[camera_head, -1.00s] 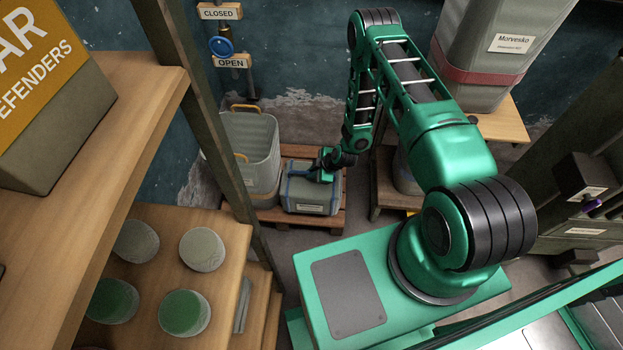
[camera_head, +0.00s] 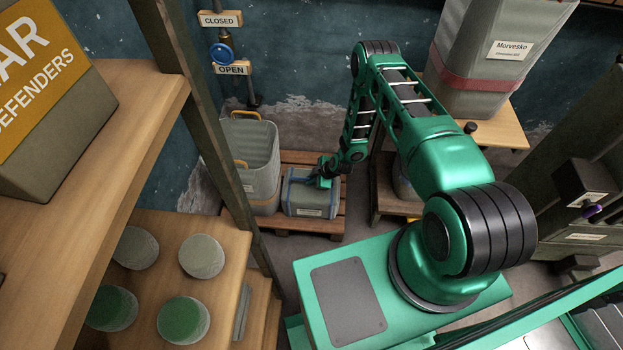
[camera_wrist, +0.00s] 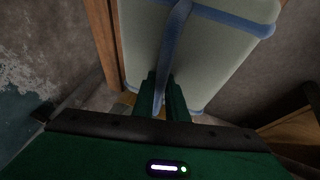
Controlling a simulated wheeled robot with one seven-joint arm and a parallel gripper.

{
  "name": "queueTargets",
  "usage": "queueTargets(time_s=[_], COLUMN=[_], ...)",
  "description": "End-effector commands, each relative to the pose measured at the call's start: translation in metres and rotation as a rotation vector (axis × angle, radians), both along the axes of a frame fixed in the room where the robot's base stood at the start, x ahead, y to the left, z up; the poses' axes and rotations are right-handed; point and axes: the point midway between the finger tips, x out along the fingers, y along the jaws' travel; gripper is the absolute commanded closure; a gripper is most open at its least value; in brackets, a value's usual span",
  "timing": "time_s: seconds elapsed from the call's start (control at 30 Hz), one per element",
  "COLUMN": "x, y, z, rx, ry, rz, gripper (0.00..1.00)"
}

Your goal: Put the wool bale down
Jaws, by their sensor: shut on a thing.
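The wool bale (camera_head: 308,197) is a grey-green block with blue straps. In the head view it is at or just above the wooden pallet (camera_head: 290,227), beside a grey bin; I cannot tell whether its underside touches the slats. My gripper (camera_head: 324,176) is at its top right part. In the wrist view the bale (camera_wrist: 222,50) fills the upper middle, and my gripper (camera_wrist: 161,92) is shut on its blue strap, with both green fingers close together around the strap. The bale's underside is hidden.
A tall grey bin (camera_head: 253,158) with yellow handles stands left of the bale. A wooden stand (camera_head: 385,200) is close on the right. Shelves with several round tins (camera_head: 201,256) are at the left front. A big lidded container (camera_head: 485,90) stands at the back right.

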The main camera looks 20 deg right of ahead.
Motion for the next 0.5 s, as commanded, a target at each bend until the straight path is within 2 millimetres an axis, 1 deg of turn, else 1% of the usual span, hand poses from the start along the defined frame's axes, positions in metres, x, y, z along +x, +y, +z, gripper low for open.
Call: queueTargets(time_s=[0.07, 0.1, 0.17, 0.2, 0.5], x=[0.0011, -0.0007, -0.0007, -0.0007, -0.002], y=[0.0002, -0.0004, -0.0005, -0.0005, -0.0001], z=[0.0009, -0.0005, -0.0004, -0.0004, 0.0001], rx=[0.0, -0.002, -0.002, -0.002, 0.0], ry=[-0.002, 0.001, 0.001, 0.001, 0.003], rz=[-0.001, 0.001, 0.001, 0.001, 0.001], gripper=[1.0, 0.85, 0.71, 0.69, 0.69])
